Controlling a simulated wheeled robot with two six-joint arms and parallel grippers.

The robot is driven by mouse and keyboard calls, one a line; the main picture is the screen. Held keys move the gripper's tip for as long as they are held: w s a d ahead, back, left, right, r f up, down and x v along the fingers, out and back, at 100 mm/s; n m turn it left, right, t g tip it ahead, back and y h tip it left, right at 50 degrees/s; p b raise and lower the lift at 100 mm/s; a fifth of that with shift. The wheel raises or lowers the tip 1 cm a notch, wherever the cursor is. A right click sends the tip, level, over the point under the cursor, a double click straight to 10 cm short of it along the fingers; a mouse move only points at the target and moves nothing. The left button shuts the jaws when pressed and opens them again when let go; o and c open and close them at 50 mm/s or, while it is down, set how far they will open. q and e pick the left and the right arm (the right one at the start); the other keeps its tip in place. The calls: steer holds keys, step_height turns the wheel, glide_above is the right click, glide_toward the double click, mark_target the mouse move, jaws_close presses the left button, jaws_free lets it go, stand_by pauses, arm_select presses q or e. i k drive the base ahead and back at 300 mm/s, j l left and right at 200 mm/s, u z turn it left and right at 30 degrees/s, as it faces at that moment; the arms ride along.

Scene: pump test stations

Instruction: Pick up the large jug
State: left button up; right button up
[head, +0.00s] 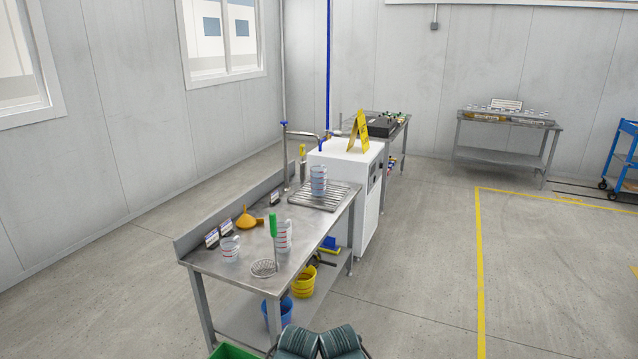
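Clear jugs with red and blue markings stand on the steel bench. One jug (230,248) stands near the left front part of the bench. A taller-looking jug (287,236) stands to its right, partly behind the green handle of a skimmer (264,268). A further jug or stack of jugs (319,182) stands upright on the ribbed draining area at the far end. From here I cannot tell for sure which is the large jug. Neither of my grippers shows; only dark parts of my arms show at the bottom edge.
A blue bucket (286,312) and a yellow bucket (303,283) are below. A white cabinet (345,165) with a yellow sign adjoins the bench. The floor to the right is clear.

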mark_target(318, 171)
steer(key=i+l+z, duration=0.3)
steer(key=i+z, duration=0.15)
steer(key=i, duration=0.15)
steer(key=i+l+z, duration=0.1)
steer(key=i+z, duration=0.35)
steer(key=i, duration=1.05)
steer(key=i+l+u, duration=0.1)
steer(key=i+u, duration=0.3)
steer(key=i+l+u, duration=0.25)
steer(key=i+u, duration=0.15)
steer(key=i, duration=0.15)
steer(key=i+l+u, duration=0.2)
steer(key=u, duration=0.3)
steer(key=i+l+u, duration=0.2)
steer(key=u, duration=0.25)
steer(key=i+l+u, duration=0.15)
steer(key=l+u, duration=0.35)
steer(key=i+l+u, duration=0.1)
steer(key=u, duration=0.35)
steer(key=l+u, duration=0.4)
steer(key=l, duration=0.2)
steer(key=k+l+u, duration=0.15)
steer(key=l+u, duration=0.25)
steer(key=l, duration=0.2)
